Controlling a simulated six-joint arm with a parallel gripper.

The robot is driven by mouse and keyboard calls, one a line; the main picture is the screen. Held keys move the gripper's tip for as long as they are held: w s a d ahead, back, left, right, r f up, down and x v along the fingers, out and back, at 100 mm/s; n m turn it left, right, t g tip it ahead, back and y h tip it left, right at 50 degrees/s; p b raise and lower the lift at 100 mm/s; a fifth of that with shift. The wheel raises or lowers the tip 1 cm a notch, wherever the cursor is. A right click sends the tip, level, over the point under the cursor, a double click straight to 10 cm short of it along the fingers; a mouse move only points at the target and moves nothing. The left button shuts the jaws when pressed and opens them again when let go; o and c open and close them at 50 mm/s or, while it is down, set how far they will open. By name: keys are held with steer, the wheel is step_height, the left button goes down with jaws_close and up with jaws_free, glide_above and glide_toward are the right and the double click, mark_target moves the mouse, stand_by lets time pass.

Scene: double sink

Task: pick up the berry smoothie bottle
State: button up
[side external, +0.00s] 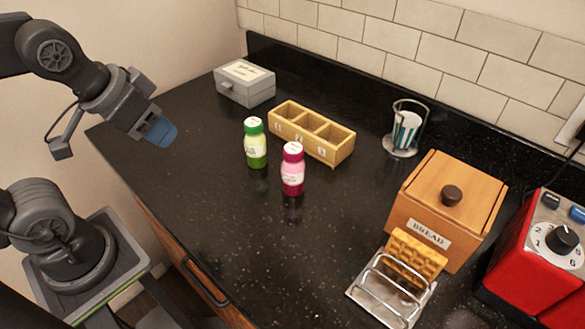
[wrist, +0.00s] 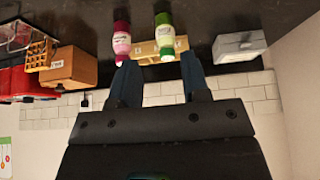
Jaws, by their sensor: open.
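The berry smoothie bottle is likely the pink bottle (side external: 292,172) with a dark magenta cap, upright on the black counter. A green bottle (side external: 256,146) with a green cap stands just left of it. In the wrist view, the picture is upside down, with the pink bottle (wrist: 122,42) left of the green bottle (wrist: 165,38). My gripper (side external: 160,131) is raised at the left, well apart from both bottles. Its two blue fingers also show in the wrist view (wrist: 160,78), spread apart with nothing between them.
A wooden compartment box (side external: 338,148) stands right behind the bottles. A grey box (side external: 245,84), a cup in a holder (side external: 404,130), a bread box (side external: 440,205), a toast rack (side external: 392,292) and a red toaster (side external: 530,265) surround the counter. The counter's left front is clear.

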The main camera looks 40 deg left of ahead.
stand_by(0.4)
steer(key=o, duration=0.7)
steer(key=m+g, duration=0.6)
steer(key=m, duration=1.1)
glide_above(293, 160)
steer(key=w+a, duration=0.1)
steer(key=f, duration=1.2)
steer(key=shift+w+a+f, duration=0.1)
steer(key=shift+w+f, duration=0.1)
steer(key=shift+f, duration=0.2)
